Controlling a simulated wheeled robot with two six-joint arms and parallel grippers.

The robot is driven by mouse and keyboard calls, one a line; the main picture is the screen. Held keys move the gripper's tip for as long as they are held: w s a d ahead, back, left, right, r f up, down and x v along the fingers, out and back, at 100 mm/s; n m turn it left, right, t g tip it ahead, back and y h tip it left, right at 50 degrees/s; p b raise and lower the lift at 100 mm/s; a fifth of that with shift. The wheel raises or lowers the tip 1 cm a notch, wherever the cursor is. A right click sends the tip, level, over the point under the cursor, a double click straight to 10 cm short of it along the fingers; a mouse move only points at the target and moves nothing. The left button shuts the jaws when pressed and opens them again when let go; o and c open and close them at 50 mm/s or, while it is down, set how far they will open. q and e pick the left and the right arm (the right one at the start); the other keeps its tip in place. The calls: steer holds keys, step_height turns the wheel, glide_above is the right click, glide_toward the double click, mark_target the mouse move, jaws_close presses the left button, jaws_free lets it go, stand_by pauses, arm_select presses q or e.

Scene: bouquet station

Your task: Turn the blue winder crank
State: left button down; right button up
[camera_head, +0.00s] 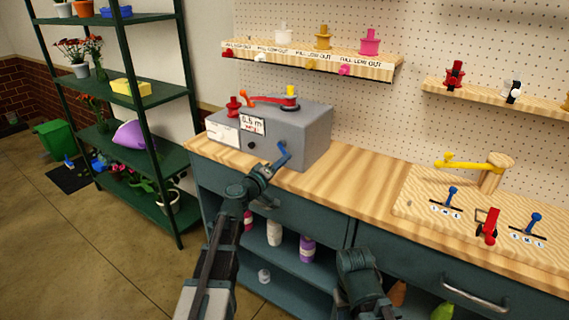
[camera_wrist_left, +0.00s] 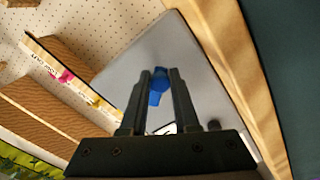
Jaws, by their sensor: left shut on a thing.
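The grey winder box (camera_head: 305,135) stands on the left end of the wooden bench. Its blue crank (camera_head: 284,152) is on the front face, and its upper part shows above my left gripper in the head view. My left gripper (camera_head: 270,169) reaches the crank from the front and is shut on it. In the left wrist view the blue crank (camera_wrist_left: 158,84) sits between the two dark fingers (camera_wrist_left: 160,88), with the grey box behind. My right gripper (camera_head: 355,262) is low in front of the bench drawers; its fingertips cannot be made out.
On the box are a red knob (camera_head: 234,106), an orange-red lever (camera_head: 262,99) and a yellow spool (camera_head: 291,98). A board with a yellow arm (camera_head: 462,164) and small levers is at the right. A green shelf (camera_head: 150,105) stands left. The middle bench top is clear.

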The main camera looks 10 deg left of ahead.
arm_select(q)
steer(key=m, duration=0.1)
steer(key=a+m, duration=0.1)
steer(key=shift+w+a+f+m, duration=0.1)
steer(key=shift+w+f+m, duration=0.1)
steer(key=shift+f+m, duration=0.2)
steer(key=m, duration=0.1)
steer(key=a+m, duration=0.1)
steer(key=m, duration=0.1)
steer(key=shift+w+a+m+b, duration=0.25)
steer(key=shift+w+m+b, duration=0.05)
steer(key=shift+b, duration=0.1)
steer(key=m, duration=0.1)
steer(key=a+m, duration=0.1)
steer(key=m, duration=0.1)
steer(key=shift+w+a, duration=0.15)
steer(key=shift+w, duration=0.1)
steer(key=shift+w+a+r+m, duration=0.1)
steer(key=shift+a+m, duration=0.15)
steer(key=shift+m, duration=0.5)
steer(key=shift+w+a+r+m, duration=0.1)
steer(key=shift+a+m, duration=0.1)
steer(key=shift+m, duration=0.55)
steer(key=c, duration=0.7)
jaws_free()
steer(key=shift+s, duration=0.1)
